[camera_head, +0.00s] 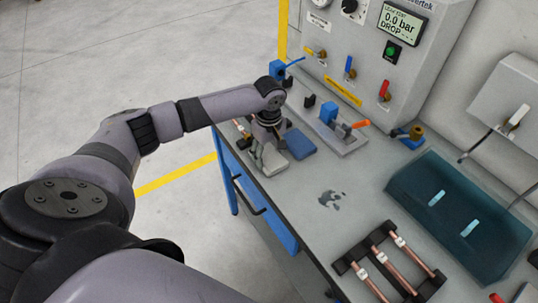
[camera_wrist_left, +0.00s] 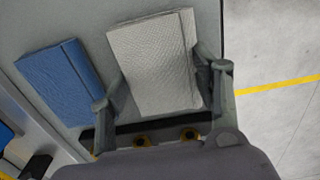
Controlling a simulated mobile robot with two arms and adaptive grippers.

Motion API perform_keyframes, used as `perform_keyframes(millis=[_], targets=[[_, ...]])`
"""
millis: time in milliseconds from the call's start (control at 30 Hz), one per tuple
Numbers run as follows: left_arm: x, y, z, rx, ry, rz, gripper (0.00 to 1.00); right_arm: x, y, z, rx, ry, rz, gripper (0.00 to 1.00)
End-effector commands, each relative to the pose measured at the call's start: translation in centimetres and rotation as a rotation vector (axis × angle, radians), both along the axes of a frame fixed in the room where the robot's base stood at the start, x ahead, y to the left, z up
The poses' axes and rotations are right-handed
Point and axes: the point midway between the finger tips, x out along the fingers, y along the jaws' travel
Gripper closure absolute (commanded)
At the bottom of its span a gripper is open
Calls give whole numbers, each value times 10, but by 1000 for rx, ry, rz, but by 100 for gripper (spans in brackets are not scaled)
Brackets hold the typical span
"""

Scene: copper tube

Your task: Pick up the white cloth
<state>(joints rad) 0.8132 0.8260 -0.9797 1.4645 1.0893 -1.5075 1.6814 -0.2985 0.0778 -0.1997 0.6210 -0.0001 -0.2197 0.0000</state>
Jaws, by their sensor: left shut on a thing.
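The white cloth (camera_wrist_left: 152,60) is a folded, textured rectangle on the grey bench top. In the head view the white cloth (camera_head: 272,160) is partly hidden by my left gripper (camera_head: 262,158). In the left wrist view my left gripper (camera_wrist_left: 166,92) has one finger on each side of the cloth and is shut on it. I cannot tell whether the cloth is lifted off the bench. My right gripper is not in view.
A folded blue cloth (camera_wrist_left: 60,82) lies beside the white one. A clamp fixture (camera_head: 340,130) stands behind. A teal tray (camera_head: 410,205) and a rack of copper tubes (camera_head: 385,262) sit to the right. The bench edge (camera_head: 255,185) is close to my left gripper.

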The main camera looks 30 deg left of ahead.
Motion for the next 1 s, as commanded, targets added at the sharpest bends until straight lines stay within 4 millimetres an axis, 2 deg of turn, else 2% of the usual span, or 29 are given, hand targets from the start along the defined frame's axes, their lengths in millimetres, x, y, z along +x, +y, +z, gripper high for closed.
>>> perform_keyframes(millis=[167,267,367,700,900,1000], targets=[[1,0,12,-1,-4,0,66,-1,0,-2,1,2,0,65],[1,0,26,0,-5,0,66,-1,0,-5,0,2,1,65],[2,0,48,-2,-7,1,66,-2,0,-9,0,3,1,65],[2,0,145,-1,-7,0,66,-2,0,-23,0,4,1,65],[1,0,185,-1,-4,0,66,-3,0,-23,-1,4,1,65],[1,0,194,-1,-2,1,66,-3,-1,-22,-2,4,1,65]])
